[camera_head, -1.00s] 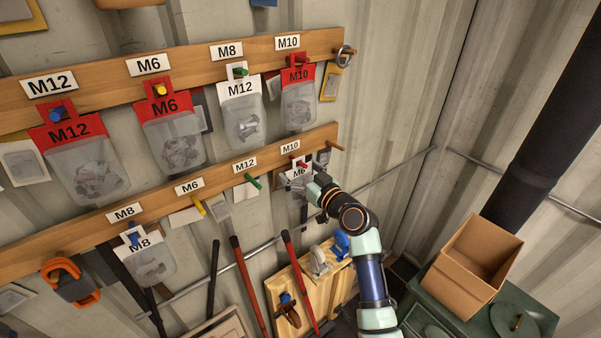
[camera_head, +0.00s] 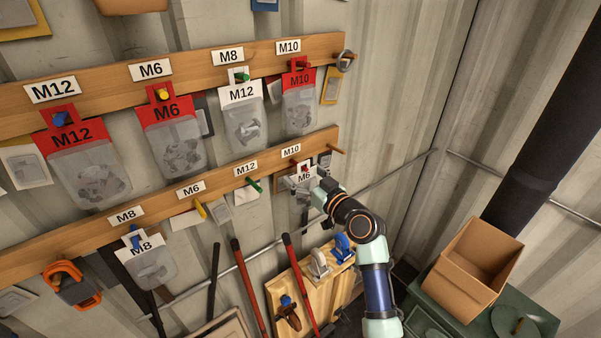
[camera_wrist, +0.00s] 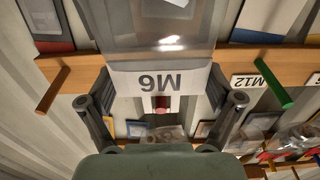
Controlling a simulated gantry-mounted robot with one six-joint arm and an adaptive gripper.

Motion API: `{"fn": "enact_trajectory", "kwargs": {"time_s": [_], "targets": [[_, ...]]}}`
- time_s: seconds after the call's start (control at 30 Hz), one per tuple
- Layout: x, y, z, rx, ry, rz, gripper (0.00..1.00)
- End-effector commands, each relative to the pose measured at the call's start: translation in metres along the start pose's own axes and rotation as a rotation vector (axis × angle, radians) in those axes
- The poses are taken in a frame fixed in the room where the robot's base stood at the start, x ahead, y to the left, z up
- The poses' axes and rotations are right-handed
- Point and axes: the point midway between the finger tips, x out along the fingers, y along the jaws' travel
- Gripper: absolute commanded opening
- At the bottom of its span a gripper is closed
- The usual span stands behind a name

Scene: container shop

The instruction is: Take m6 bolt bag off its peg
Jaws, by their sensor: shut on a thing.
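The M6 bag with the white header (camera_head: 304,178) is on the lower rail, at the red peg (camera_head: 305,168) under the M10 label. In the wrist view its header (camera_wrist: 160,82) shows upside down, with the clear pouch above it. The red peg end (camera_wrist: 161,103) shows in the header's opening. My gripper (camera_head: 318,190) is at the bag's right side in the head view. In the wrist view its fingers (camera_wrist: 165,98) stand at both sides of the header, shut on the bag. Another M6 bag, with a red header (camera_head: 166,110), hangs on the upper rail's yellow peg.
M12, M8 and M10 labels and several bags share the rails. A green peg (camera_head: 254,184) is left of the held bag, and a bare wooden peg (camera_head: 336,149) is right of it. An open cardboard box (camera_head: 465,270) stands on a green cabinet at lower right.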

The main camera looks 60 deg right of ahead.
Motion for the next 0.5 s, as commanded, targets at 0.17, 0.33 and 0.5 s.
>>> {"fn": "enact_trajectory", "kwargs": {"time_s": [0.17, 0.33, 0.5], "targets": [[-0.013, 0.001, -0.003, -0.001, 0.001, 0.002, 0.52], [-0.024, 0.001, -0.004, 0.000, 0.001, 0.001, 0.52], [-0.027, 0.000, -0.003, 0.000, 0.001, 0.001, 0.52]]}}
